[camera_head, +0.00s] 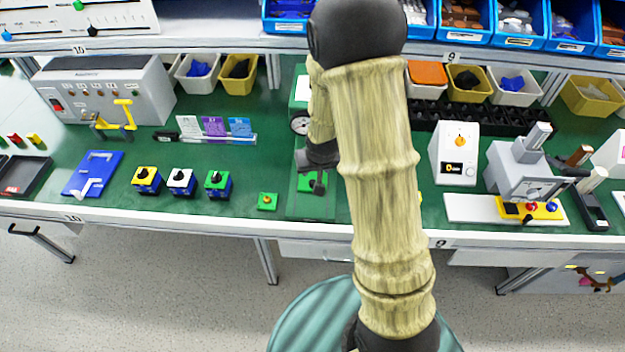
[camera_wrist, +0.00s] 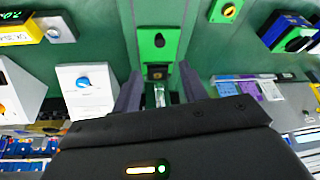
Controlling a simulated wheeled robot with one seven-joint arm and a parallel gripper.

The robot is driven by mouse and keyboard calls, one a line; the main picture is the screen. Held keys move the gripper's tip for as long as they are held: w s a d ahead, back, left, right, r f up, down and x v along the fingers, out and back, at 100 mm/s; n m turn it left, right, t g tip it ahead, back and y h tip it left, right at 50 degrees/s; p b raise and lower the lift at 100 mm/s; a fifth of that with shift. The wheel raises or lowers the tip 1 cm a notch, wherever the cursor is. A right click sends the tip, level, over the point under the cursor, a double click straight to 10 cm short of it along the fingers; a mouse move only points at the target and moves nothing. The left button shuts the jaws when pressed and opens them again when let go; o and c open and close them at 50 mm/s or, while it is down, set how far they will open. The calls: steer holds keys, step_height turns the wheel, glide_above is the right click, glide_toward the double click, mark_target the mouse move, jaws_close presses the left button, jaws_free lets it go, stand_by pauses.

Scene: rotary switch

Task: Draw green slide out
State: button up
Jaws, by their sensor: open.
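The green slide (camera_wrist: 159,46) is a bright green plate with a dark keyhole-shaped mark, lying in a darker green strip on the bench. It also shows in the head view (camera_head: 307,183), partly covered by my gripper (camera_head: 318,170). In the wrist view my gripper (camera_wrist: 160,74) is open, its two dark fingers apart on either side of the strip just below the green plate. A small dark block with a yellowish middle (camera_wrist: 157,72) shows between the fingers. I cannot tell whether either finger touches the slide.
A round gauge (camera_head: 299,123) stands behind. A white box with an orange knob (camera_head: 457,152) is to the right. Free bench surrounds the small button box.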

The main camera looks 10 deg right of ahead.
mark_target(312, 182)
steer(key=p+x, duration=0.1)
steer(key=x, duration=1.1)
steer(key=shift+w+f, duration=0.15)
jaws_close()
